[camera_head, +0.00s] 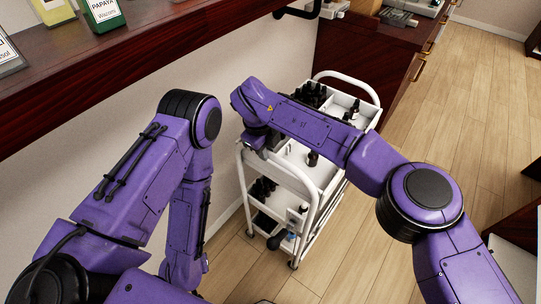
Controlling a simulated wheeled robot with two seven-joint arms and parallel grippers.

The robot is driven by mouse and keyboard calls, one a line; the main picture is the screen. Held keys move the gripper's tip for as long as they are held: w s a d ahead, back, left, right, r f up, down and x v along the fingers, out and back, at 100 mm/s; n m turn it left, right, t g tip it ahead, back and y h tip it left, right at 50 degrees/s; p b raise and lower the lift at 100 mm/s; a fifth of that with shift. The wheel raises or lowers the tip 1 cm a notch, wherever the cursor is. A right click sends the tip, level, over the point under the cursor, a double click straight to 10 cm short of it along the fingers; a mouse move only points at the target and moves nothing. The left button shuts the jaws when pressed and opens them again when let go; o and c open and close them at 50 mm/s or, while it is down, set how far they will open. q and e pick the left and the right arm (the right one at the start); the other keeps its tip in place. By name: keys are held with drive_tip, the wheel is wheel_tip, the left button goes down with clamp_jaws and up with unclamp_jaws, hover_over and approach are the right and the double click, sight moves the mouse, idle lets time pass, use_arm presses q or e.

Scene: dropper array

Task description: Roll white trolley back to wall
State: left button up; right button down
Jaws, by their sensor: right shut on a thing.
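My right arm reaches across the trolley's top, and my right gripper (256,143) is shut on the trolley's near-left rail; the arm hides part of the top shelf. My left arm hangs down at the left, and its gripper is out of the picture.
The pale wall (180,82) runs along the trolley's left side. A dark cabinet with brass handles (418,68) stands behind the trolley. Open floor (470,110) lies to the right. A white-topped surface (512,268) is at the lower right.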

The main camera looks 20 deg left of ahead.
drive_tip(key=shift+a, duration=0.25)
drive_tip(key=c, duration=1)
unclamp_jaws()
drive_tip(key=shift+o, duration=0.2)
drive_tip(key=shift+w, duration=0.1)
drive_tip(key=shift+r, duration=0.5)
wheel_tip(320, 180, up, 9)
drive_tip(key=s+p, duration=0.2)
drive_tip(key=shift+a+r, duration=0.2)
drive_tip(key=shift+a, duration=0.05)
